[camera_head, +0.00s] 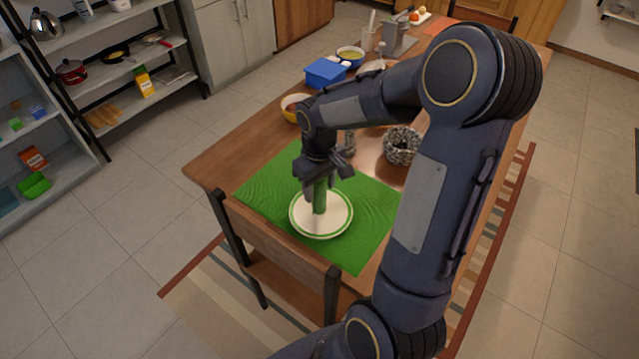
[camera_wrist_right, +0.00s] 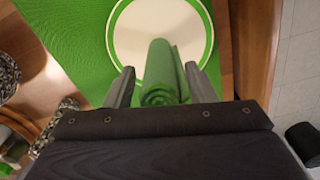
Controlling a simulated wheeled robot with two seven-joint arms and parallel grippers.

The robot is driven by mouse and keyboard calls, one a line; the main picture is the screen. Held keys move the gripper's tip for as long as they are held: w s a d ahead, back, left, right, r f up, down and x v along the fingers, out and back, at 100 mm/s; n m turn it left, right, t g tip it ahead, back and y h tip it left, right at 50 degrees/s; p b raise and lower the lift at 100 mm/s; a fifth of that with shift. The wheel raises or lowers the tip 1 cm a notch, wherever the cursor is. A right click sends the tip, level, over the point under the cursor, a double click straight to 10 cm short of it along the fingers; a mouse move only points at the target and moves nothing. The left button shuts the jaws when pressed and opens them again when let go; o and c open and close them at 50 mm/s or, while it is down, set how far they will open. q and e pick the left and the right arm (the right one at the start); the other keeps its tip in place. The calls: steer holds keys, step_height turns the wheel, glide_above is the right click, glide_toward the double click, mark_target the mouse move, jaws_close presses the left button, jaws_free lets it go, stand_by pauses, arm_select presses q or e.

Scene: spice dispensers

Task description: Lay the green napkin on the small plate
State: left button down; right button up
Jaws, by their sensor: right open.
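The green napkin (camera_wrist_right: 161,75) is rolled up. In the head view the napkin (camera_head: 319,196) stands out below my right gripper (camera_head: 322,180), over the small plate. The small plate (camera_head: 333,220) is white with a green rim and lies on a green placemat; it also shows in the wrist view (camera_wrist_right: 135,35). In the wrist view my right gripper (camera_wrist_right: 153,85) has its fingers on either side of the roll, with a gap visible at least on the left. The gripper is open. I cannot tell whether the napkin's lower end touches the plate. My left gripper is not in view.
The green placemat (camera_head: 375,210) covers the near end of the wooden table (camera_head: 225,165). A chair (camera_head: 275,235) is at the near edge.

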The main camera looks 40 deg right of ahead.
steer(key=shift+r, duration=0.2)
step_height(320, 180, up, 12)
steer(key=shift+f+p, duration=0.1)
steer(key=shift+p, duration=0.5)
steer(key=s+a+m+t+y, duration=0.2)
steer(key=s+a+t, duration=0.3)
steer(key=s+a, duration=0.7)
steer(key=s+y, duration=0.1)
steer(key=s, duration=0.3)
steer(key=shift+t+y, duration=0.3)
steer(key=shift+y, duration=0.1)
